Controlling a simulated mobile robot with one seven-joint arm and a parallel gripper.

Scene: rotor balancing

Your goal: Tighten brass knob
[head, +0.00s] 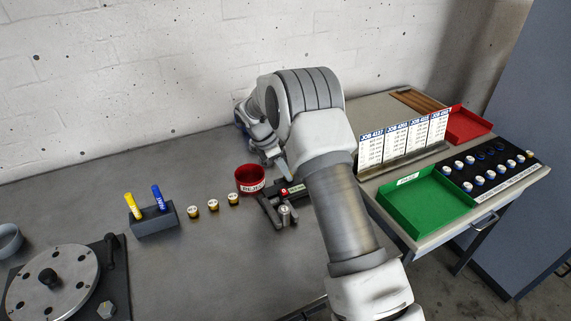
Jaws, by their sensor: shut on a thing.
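A small pale tan, many-sided knob (107,310) sits on the dark base plate of the rotor stand at the lower left. It may be the brass knob; I cannot be sure at this size. The rotor disc (52,285), a round silvery plate with holes and a dark centre hub, lies beside it. My gripper (274,165) is far from that knob, pointing down over the bench behind a small dark fixture (271,212). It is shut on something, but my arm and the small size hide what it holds.
A red round bowl (250,179) stands just left of my gripper. Several capped weights (213,206) line the bench, beside a block (153,221) with yellow and blue markers. At right are a green tray (427,203), job cards (402,141) and a red tray (467,126).

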